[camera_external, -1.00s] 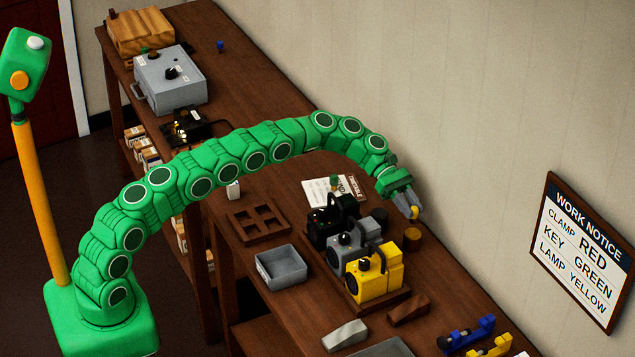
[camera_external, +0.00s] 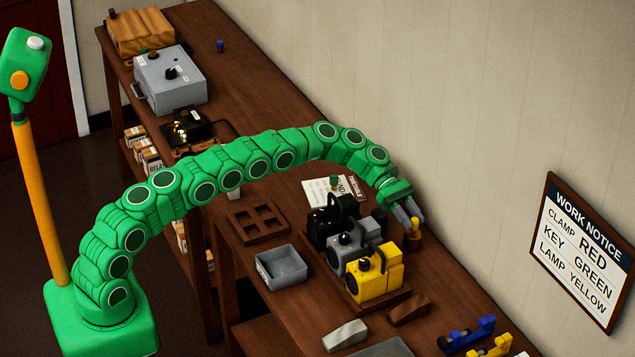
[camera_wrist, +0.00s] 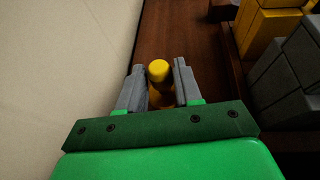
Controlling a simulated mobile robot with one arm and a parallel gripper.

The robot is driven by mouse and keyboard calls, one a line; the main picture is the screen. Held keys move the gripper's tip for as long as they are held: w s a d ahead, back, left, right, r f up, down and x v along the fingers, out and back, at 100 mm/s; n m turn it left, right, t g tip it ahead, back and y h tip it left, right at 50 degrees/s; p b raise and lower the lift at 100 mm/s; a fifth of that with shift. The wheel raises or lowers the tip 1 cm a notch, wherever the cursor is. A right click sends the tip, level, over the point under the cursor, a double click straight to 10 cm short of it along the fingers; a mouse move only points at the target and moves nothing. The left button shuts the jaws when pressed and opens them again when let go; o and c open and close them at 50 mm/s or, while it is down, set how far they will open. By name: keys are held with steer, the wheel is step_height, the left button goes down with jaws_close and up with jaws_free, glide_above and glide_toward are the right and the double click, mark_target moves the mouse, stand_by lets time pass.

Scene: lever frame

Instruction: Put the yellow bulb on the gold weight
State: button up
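The yellow bulb (camera_external: 415,223) stands upright on the gold weight (camera_external: 413,242), behind the yellow lamp, near the wall side of the bench. My gripper (camera_external: 410,216) is at the bulb, with its grey fingers spread apart. In the wrist view the bulb (camera_wrist: 160,72) is between the fingertips of my gripper (camera_wrist: 159,80), with narrow gaps beside it. The gold weight (camera_wrist: 160,98) shows below the bulb and is partly hidden by it and the fingers.
The yellow lamp (camera_external: 375,280), a grey lamp (camera_external: 346,248) and a black lamp (camera_external: 328,224) stand in a row left of my gripper. A grey tray (camera_external: 281,268) and a brown slotted tray (camera_external: 257,220) are further left. The wall is close on the right.

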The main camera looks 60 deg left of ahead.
steer(key=shift+o, duration=1.4)
steer(key=shift+r, duration=0.25)
steer(key=v, duration=1.2)
